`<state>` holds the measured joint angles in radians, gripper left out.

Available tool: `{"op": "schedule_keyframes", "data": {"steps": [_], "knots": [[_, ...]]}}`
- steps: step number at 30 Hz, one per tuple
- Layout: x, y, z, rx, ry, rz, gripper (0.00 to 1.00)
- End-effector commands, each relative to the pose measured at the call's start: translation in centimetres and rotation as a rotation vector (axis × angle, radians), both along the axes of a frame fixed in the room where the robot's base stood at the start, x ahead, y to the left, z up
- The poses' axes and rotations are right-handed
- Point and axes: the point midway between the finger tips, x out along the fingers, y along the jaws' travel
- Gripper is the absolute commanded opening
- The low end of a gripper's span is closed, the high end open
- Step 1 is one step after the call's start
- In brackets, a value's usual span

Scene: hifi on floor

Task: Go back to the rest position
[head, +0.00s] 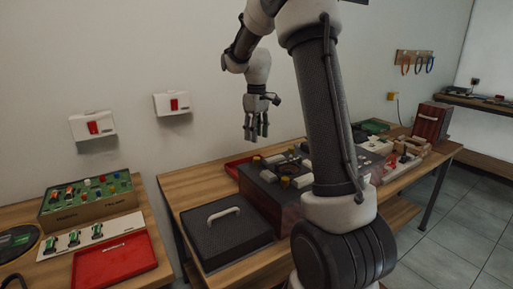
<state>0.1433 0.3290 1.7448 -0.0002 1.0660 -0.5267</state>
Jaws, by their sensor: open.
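My gripper (256,128) hangs from my arm in the upper middle of the head view. Its fingers point down and are apart, with nothing between them. It is in the air above the back of the middle wooden table (176,200), near the wall. A dark box (266,196) with knobs and light blocks on top stands below and to the right of it. My arm hides part of that box and of the table behind it.
A black lidded case (222,240) with a light handle lies at the table's front left. A red tray (108,262) and a green panel box (90,203) are on the left table. Two white wall boxes with red switches (93,127) (174,104) are on the wall. Floor shows at right.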

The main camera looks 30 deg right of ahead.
Motion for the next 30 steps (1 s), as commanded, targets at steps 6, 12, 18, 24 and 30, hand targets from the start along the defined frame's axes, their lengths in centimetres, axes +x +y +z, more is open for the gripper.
{"op": "schedule_keyframes", "data": {"steps": [6,12,18,24,30], "knots": [[0.0,0.0,2.3,0.000,0.000,0.000,0.44],[0.0,0.0,2.6,0.000,0.000,0.000,0.44],[0.0,0.0,2.5,0.000,0.000,0.000,0.44],[0.0,0.0,2.5,0.000,0.000,-0.014,0.44],[-2.9,0.4,-0.1,0.003,0.042,-0.192,0.44]]}}
